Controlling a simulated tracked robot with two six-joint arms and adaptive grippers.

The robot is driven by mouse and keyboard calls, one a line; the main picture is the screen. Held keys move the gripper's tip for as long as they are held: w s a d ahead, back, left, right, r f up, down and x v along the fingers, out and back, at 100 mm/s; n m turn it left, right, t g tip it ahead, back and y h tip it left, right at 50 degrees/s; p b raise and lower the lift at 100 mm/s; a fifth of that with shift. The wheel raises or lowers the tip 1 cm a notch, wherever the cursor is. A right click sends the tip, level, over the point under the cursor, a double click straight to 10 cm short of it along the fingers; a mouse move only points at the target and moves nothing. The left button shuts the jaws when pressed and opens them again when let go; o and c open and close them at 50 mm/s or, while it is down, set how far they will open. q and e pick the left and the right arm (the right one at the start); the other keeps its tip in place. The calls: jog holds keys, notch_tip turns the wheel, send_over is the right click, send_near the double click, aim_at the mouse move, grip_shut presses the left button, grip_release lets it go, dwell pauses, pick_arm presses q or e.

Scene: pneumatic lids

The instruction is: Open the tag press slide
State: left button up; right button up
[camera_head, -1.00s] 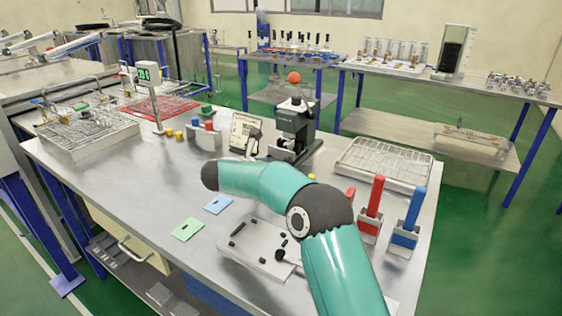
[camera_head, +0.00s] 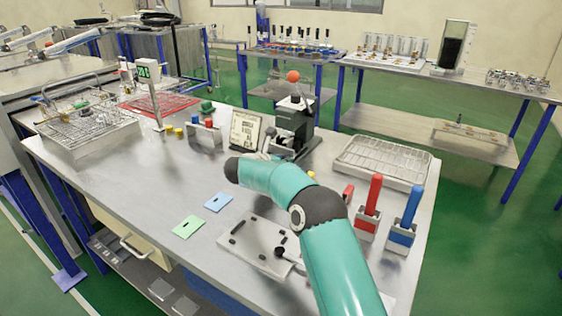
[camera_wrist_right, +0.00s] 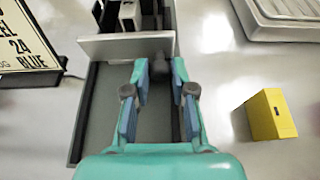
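The tag press (camera_head: 293,128) is a black machine with a red ball on its lever, at the back middle of the table. In the right wrist view its dark slide bed (camera_wrist_right: 110,110) holds an upright light metal plate (camera_wrist_right: 105,48) with a dark round knob (camera_wrist_right: 160,66) at the plate's right part. My right gripper (camera_wrist_right: 160,74) is open, with one fingertip on each side of the knob. I cannot tell whether they touch it. In the head view my teal right arm reaches to the press and mostly hides this gripper. My left gripper is not in view.
A sign board (camera_head: 246,131) stands left of the press. A yellow block (camera_wrist_right: 270,114) sits right of the slide. A wire-rack tray (camera_head: 382,160) and red and blue handled tools (camera_head: 370,205) are at the right. Green (camera_head: 188,227) and blue cards lie in front.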

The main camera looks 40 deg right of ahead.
grip_shut()
jog(key=shift+a+f+b, duration=0.15)
jog(key=shift+a+b, duration=0.1)
jog(key=shift+b, duration=0.15)
jog(key=s+a+b, duration=0.1)
jog(key=a+b, duration=0.1)
jog(key=a, duration=0.1)
jog(key=s+a+b, duration=0.1)
jog(key=a+b, duration=0.2)
jog(key=s+a+b, duration=0.1)
jog(key=a+b, duration=0.1)
jog(key=a, duration=0.1)
jog(key=shift+a, duration=0.35)
jog(key=shift+s+a+b, duration=0.15)
jog(key=shift+a+b, duration=0.2)
jog(key=shift+a, duration=0.1)
